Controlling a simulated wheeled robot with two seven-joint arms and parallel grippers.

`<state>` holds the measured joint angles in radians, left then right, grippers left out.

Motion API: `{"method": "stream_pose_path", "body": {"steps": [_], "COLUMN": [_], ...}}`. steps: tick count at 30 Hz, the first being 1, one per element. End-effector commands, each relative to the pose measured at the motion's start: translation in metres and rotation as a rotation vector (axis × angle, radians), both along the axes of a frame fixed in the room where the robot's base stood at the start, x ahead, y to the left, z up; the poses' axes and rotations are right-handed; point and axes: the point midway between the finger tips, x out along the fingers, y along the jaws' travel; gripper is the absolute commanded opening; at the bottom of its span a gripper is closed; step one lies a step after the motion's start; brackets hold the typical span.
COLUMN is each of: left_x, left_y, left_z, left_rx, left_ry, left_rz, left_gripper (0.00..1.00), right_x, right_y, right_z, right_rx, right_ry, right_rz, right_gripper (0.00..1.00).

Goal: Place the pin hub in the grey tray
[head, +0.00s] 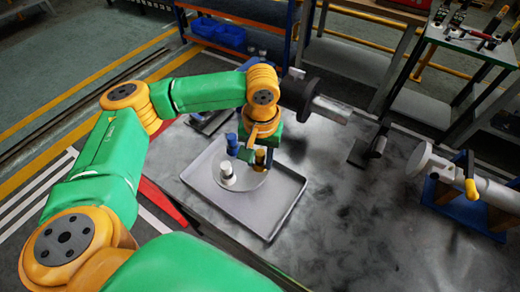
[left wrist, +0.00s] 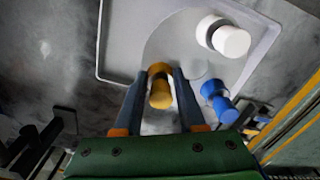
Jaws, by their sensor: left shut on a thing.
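The pin hub (head: 249,183) is a round grey disc with white, blue and yellow pins standing on it. It also shows in the left wrist view (left wrist: 172,45). The grey tray (head: 277,221) is a shallow rimmed tray on the dark bench, and it shows in the left wrist view too (left wrist: 118,48). My left gripper (head: 261,160) points down over the tray, shut on the yellow pin (left wrist: 160,92) between its fingers. The disc lies within the tray's outline. I cannot tell whether it touches the tray floor. My right gripper is not in view.
A black part with a silver rod (head: 330,107) stands behind the tray. A grey cylinder (head: 440,165) with a yellow handle rests on blue supports at the right. Blue bins (head: 217,33) sit on a shelf behind.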

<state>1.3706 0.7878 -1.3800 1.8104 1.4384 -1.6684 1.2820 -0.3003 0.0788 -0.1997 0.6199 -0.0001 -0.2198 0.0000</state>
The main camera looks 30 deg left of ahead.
Motion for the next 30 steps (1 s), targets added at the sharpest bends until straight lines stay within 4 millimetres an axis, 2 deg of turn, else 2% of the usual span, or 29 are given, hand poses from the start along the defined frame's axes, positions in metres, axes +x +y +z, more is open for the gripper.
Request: {"method": "stream_pose_path", "body": {"steps": [8,9,12,20,23,26,30], "left_x": [0.001,0.0,0.0,0.0,0.001,0.001,0.002], "left_y": [0.0,0.0,0.0,0.0,-0.001,-0.001,-0.002], "left_z": [0.0,-0.001,-0.001,-0.001,0.006,0.025,0.064], "left_rx": [-0.001,-0.001,-0.001,-0.001,-0.002,-0.002,-0.002], "left_ry": [-0.003,-0.001,-0.001,-0.001,-0.004,-0.007,-0.007], "left_rz": [0.001,0.0,0.001,0.001,0.001,0.0,0.002], "left_gripper": [0.0,0.47,0.69,0.69,0.69,0.69,0.69], "right_x": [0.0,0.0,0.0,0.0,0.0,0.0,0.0], "right_y": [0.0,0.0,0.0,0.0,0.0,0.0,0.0], "right_z": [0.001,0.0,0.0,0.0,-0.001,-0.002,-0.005], "right_rx": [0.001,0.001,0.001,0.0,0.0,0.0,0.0], "right_ry": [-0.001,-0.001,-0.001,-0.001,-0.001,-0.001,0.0], "right_rz": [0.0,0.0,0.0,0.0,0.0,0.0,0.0], "right_gripper": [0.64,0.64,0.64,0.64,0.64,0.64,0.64]}}
